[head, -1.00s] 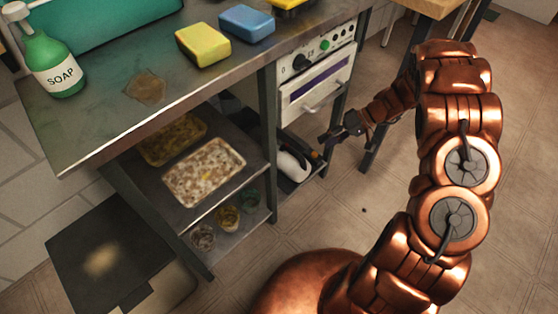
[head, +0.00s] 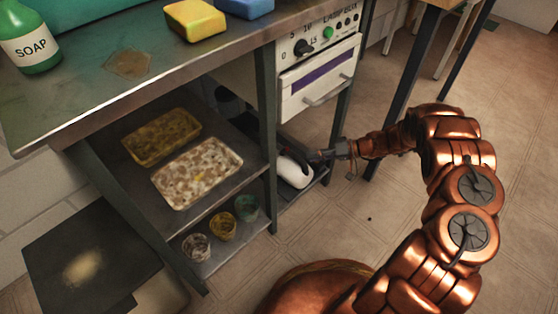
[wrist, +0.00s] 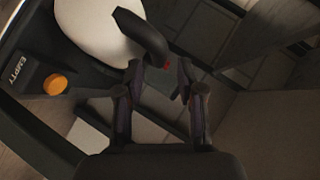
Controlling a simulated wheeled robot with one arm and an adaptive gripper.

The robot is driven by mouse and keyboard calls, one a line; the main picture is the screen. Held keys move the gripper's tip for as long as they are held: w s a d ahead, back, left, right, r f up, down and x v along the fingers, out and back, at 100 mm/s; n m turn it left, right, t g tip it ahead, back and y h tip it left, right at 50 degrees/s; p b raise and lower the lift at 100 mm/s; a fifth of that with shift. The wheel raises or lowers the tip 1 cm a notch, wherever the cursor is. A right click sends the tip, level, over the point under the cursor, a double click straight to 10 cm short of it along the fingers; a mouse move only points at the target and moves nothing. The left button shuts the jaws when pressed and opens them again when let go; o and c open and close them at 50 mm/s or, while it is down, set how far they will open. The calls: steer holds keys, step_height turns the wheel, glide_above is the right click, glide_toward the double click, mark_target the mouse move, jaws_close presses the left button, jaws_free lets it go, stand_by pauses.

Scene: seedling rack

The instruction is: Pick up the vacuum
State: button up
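The vacuum (head: 295,173) has a white rounded body and dark parts. In the head view it sits on the low shelf under the bench, below the white-fronted unit, partly hidden by a bench leg and my gripper (head: 325,154). In the wrist view its white body (wrist: 98,28) is at the top left, with a curved black handle (wrist: 140,30) ending in a small red part. My gripper (wrist: 160,78) is open there, its two dark fingers apart. The handle's end appears between or just beyond the fingertips; I cannot tell whether they touch it.
A dark bench leg (head: 267,150) stands left of the vacuum. Trays (head: 236,161) and several small jars (head: 223,226) occupy the shelves to the left. In the wrist view an orange button (wrist: 55,84) lies beside an "EMPTY" label. The tiled floor (head: 330,235) in front is mostly clear.

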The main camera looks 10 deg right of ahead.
steer(key=x, duration=0.1)
steer(key=b+x, duration=0.1)
steer(key=x, duration=0.1)
steer(key=b+x, duration=0.1)
steer(key=shift+w+a+f, duration=0.15)
steer(key=shift+w+a, duration=0.15)
steer(key=shift+w, duration=0.05)
jaws_close()
stand_by(0.3)
